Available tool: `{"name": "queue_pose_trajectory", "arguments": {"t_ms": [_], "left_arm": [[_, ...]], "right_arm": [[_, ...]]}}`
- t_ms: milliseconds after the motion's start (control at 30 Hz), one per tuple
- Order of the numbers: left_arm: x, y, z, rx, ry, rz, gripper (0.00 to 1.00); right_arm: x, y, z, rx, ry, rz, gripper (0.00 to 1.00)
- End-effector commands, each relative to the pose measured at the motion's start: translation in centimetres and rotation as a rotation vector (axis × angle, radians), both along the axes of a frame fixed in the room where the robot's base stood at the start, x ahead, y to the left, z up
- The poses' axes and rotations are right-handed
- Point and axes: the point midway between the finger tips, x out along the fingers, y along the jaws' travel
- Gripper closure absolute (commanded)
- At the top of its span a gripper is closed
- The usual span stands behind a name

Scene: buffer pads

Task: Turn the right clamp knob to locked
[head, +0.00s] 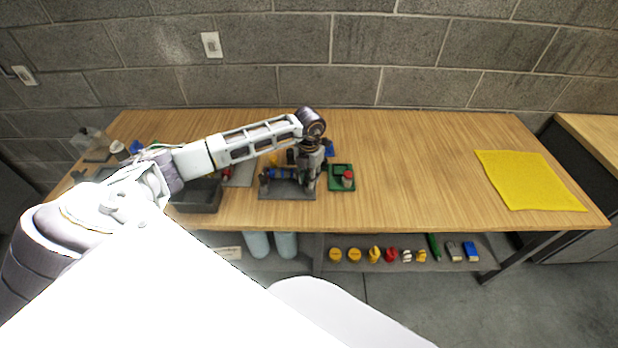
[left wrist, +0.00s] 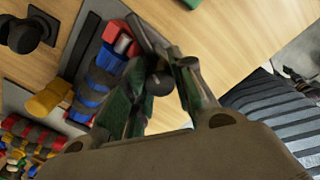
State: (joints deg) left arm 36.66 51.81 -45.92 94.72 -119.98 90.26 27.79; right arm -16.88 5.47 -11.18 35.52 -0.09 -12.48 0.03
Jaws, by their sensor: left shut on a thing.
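The clamp fixture is a grey plate (head: 287,193) near the middle of the table, with a blue part lying across it. My left gripper (head: 308,182) points down at the plate's right end. In the left wrist view its fingers (left wrist: 160,88) are closed around a small dark round knob (left wrist: 159,83), which seems to be the right clamp knob. The fingers hide much of it, so its turn angle cannot be told. Another black knob (left wrist: 25,36) stands clear at the upper left of the wrist view. My right gripper is not in view.
A green tray (head: 336,184) with a red-topped piece stands close right of the fixture. A dark bin (head: 196,196) is to its left. A yellow mat (head: 530,180) lies far right, with bare table between. Several small items sit on the shelf below.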

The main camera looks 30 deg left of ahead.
Motion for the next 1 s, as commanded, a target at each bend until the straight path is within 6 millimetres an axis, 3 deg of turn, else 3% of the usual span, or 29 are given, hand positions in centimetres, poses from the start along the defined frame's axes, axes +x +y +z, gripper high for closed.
{"name": "queue_pose_trajectory", "arguments": {"t_ms": [500,1000], "left_arm": [[0.02,0.03,0.04,0.000,-0.001,0.352,0.99],[0.03,0.03,0.05,0.000,0.000,0.457,0.99]], "right_arm": [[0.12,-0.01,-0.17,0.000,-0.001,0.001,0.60],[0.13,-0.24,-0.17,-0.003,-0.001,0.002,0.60]]}}
